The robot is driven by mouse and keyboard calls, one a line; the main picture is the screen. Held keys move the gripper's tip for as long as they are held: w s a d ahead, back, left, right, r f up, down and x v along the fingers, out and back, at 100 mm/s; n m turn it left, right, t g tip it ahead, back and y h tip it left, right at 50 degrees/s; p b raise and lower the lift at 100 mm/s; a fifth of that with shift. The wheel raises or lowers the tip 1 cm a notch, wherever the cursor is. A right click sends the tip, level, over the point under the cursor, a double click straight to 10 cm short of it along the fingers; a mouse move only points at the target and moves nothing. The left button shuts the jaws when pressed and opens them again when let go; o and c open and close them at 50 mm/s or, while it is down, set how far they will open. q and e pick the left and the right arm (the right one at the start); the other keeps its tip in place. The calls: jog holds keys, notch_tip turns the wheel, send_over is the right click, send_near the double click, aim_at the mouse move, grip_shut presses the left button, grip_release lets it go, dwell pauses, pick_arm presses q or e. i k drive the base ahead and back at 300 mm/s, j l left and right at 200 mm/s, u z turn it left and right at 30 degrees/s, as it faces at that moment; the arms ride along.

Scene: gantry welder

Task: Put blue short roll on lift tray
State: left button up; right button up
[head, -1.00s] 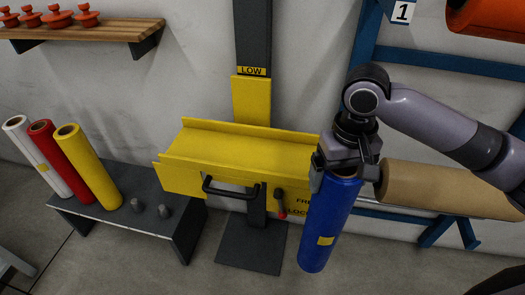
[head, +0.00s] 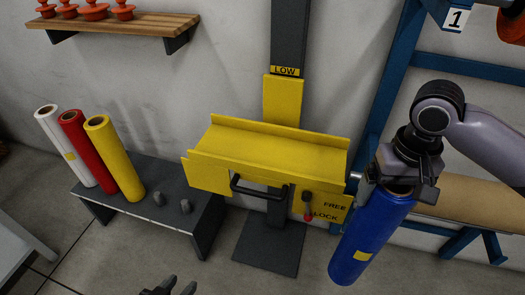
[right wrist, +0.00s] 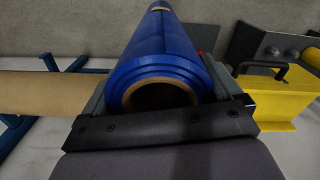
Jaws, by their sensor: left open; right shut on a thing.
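The blue short roll (head: 371,235) hangs tilted from my right gripper (head: 402,183), which is shut on its upper end. In the right wrist view the blue roll (right wrist: 165,50) points away from the camera, its hollow core facing me, between the fingers of the right gripper (right wrist: 160,105). The yellow lift tray (head: 270,147) is empty, to the left of the roll and apart from it. My left gripper (head: 170,287) shows only at the bottom edge of the head view, open and far below the tray.
White (head: 65,145), red (head: 85,148) and yellow (head: 115,160) rolls lean on a dark bench (head: 150,205) at left. A brown roll (head: 475,200) lies on the blue rack (head: 385,90) behind my right arm. The tray's front has a black handle (head: 262,194) and a red-tipped lever (head: 308,207).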

aim_at(270, 152)
jog(key=j, duration=0.8)
jog(key=i+j, duration=0.15)
jog(key=j, duration=0.6)
